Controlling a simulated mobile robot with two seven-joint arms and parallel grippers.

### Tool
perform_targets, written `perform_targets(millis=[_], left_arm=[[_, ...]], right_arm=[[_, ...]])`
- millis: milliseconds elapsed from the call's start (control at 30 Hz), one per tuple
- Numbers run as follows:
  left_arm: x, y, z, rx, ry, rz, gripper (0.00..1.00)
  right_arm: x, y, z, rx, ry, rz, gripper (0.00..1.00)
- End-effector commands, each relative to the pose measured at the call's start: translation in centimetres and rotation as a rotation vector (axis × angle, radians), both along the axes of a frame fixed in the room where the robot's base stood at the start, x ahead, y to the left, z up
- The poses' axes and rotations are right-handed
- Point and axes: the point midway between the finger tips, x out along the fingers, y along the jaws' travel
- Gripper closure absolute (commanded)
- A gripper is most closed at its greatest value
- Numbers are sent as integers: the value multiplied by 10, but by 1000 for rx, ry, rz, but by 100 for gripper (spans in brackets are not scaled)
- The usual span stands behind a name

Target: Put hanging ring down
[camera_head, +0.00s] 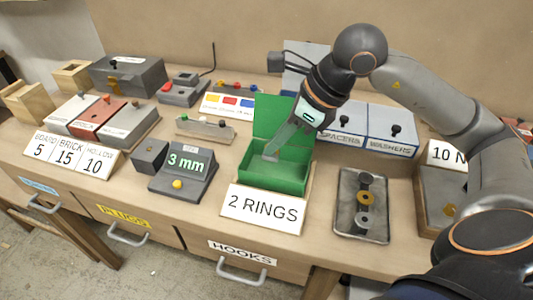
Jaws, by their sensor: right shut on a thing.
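My right gripper (271,154) reaches down from the right into the open green box (262,184), behind the card "2 RINGS". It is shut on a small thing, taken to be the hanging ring. The ring is too small and too blended with the fingertips to make out clearly. I cannot tell whether it touches the box floor. My left gripper is not in view.
A metal tray (346,222) with several small round parts lies right of the green box. A grey "3 mm" display (185,163) stands to its left. Boxes marked SPACERS and WASHERS (392,148) stand behind, right. Drawers line the bench front.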

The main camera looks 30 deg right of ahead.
Motion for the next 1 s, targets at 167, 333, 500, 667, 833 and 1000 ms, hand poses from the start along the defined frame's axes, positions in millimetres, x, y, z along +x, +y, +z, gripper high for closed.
perform_targets(millis=[167,333,500,667,833,1000], left_arm=[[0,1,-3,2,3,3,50],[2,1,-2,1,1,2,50],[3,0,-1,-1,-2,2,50],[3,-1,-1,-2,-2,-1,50],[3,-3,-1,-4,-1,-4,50],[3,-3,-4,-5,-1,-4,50]], right_arm=[[23,-2,-31,1,5,0,100],[32,-3,-42,0,2,0,100],[38,-3,-65,-2,8,0,100],[39,-3,-80,-2,4,0,100],[39,-4,-80,-2,1,0,100],[39,-4,-83,-2,1,0,100]])
